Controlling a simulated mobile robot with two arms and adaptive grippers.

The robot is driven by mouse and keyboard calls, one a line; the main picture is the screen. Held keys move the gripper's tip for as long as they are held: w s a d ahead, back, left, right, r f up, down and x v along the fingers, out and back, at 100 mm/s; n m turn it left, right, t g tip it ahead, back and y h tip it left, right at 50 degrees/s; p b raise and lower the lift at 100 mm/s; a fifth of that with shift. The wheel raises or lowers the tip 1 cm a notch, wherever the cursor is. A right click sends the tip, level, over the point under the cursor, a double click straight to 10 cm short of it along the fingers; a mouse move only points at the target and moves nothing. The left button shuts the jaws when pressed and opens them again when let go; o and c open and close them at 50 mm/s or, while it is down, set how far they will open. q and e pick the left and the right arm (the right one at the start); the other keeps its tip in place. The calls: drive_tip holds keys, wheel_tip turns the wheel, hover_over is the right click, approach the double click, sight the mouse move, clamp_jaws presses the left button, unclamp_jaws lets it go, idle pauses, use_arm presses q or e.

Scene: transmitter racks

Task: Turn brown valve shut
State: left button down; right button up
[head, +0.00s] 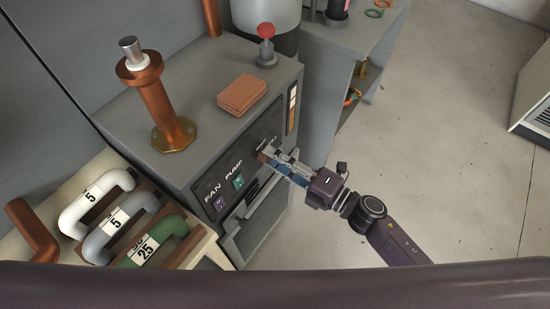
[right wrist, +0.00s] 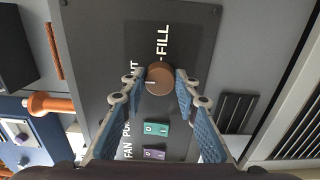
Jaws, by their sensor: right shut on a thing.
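The brown valve is a round knob (right wrist: 160,78) with a pale pointer line, on a dark panel beside the word FILL. The line points toward the left in the right wrist view. In the head view a bit of the brown knob (head: 262,156) shows at the fingertips. My right gripper (head: 270,154) is at the front panel of the grey cabinet. In the right wrist view its blue-padded fingers (right wrist: 160,84) stand on both sides of the knob, shut on it. My left gripper is not in view.
Below FILL are a green PUMP switch (head: 238,181) and a purple FAN switch (head: 219,201). A handle bar and vent lie under the panel. The cabinet top (head: 195,85) holds a copper pipe post, a reddish-brown block (head: 242,94) and a red-knobbed lever. Open floor (head: 440,130) lies right.

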drive_tip(key=o, duration=1.1)
drive_tip(key=shift+o, duration=0.2)
drive_tip(key=v, duration=1.2)
